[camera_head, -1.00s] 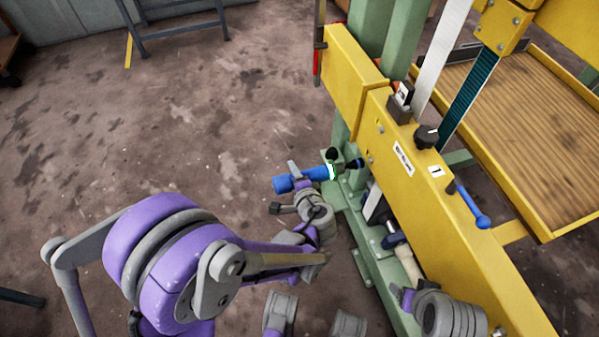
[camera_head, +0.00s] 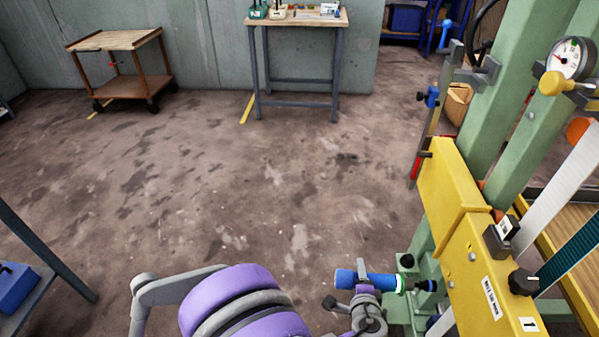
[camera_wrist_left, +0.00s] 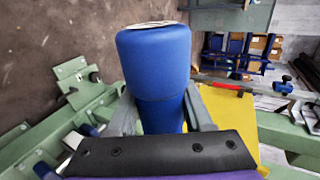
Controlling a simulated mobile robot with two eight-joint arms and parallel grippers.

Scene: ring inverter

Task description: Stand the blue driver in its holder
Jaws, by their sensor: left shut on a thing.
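The blue driver (camera_head: 370,279) shows in the head view, lying roughly level beside the green and yellow machine. My left gripper (camera_head: 364,284) is shut on its handle. The driver's right end is close to the machine's green base; I cannot tell whether it touches. In the left wrist view the thick blue handle (camera_wrist_left: 155,62) fills the middle, between the grey fingers of my left gripper (camera_wrist_left: 160,112). On the far bench, small green (camera_head: 258,10) and cream (camera_head: 278,11) stands hold tools; I cannot tell which is the driver's holder. My right gripper is out of view.
The machine's yellow beam (camera_head: 455,205) and green posts stand at the right, close to my left gripper. The far bench (camera_head: 297,19) stands at the back, a wooden cart (camera_head: 112,42) to its left. The concrete floor between is clear.

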